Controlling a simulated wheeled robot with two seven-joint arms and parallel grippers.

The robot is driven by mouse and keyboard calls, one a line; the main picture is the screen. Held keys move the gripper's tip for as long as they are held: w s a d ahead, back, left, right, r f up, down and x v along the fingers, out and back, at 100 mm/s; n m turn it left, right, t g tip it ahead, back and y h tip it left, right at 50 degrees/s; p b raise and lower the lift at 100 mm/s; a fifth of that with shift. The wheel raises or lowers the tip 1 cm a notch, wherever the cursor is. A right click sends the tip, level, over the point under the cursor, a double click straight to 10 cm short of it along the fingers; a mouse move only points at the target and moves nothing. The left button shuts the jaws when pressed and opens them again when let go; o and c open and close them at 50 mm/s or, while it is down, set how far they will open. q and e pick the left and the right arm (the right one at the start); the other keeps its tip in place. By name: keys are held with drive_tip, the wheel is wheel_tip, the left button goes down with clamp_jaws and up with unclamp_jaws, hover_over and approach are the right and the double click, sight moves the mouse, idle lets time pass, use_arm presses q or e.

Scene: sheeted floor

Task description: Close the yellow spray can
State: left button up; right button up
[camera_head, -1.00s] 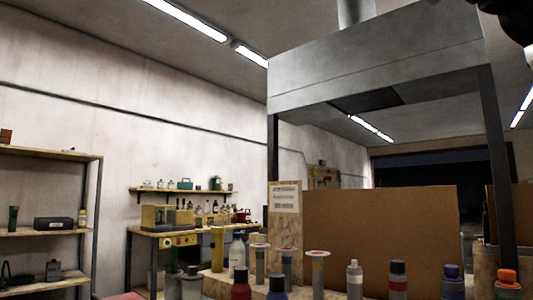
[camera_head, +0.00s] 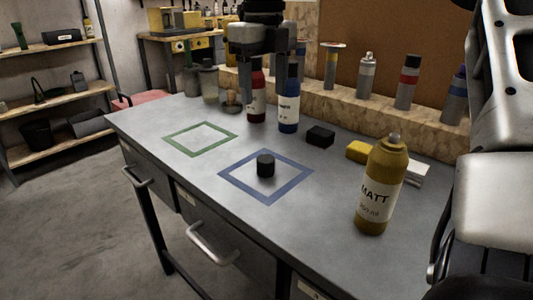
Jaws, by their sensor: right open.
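The yellow spray can (camera_head: 382,186) stands upright at the bench's front right, with a "MATT" label. Its pale nozzle shows on top, with no cap over it. A small black cylindrical cap (camera_head: 265,166) stands inside the blue square outline on the bench, apart from the can. My right gripper (camera_head: 263,55) is at the top middle, above the back of the bench, far from the can and the cap. Its jaws are open and look empty; a red and a blue bottle stand behind or below them. My left gripper is out of view.
The grey workbench (camera_head: 180,165) has a green square outline (camera_head: 200,138), empty. A black block (camera_head: 320,136), a yellow block (camera_head: 360,151) and a white block (camera_head: 416,173) lie behind. A red bottle (camera_head: 257,95) and a blue bottle (camera_head: 289,100) stand further back. My arm fills the right edge.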

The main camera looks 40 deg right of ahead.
drive_tip(key=shift+f, duration=0.1)
drive_tip(key=b, duration=0.2)
hover_over(266, 158)
wheel_tip(266, 158, down, 10)
drive_tip(key=shift+a+f, duration=0.1)
drive_tip(key=shift+a, duration=0.05)
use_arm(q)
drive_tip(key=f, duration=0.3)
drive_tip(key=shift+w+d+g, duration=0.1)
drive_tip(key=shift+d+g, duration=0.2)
use_arm(e)
drive_tip(key=shift+w+f, duration=0.1)
drive_tip(key=shift+f, duration=0.05)
wheel_tip(266, 158, down, 5)
drive_tip(key=shift+f, duration=0.15)
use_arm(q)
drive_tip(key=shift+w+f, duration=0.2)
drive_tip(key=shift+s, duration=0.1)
use_arm(e)
drive_tip(key=c, duration=1)
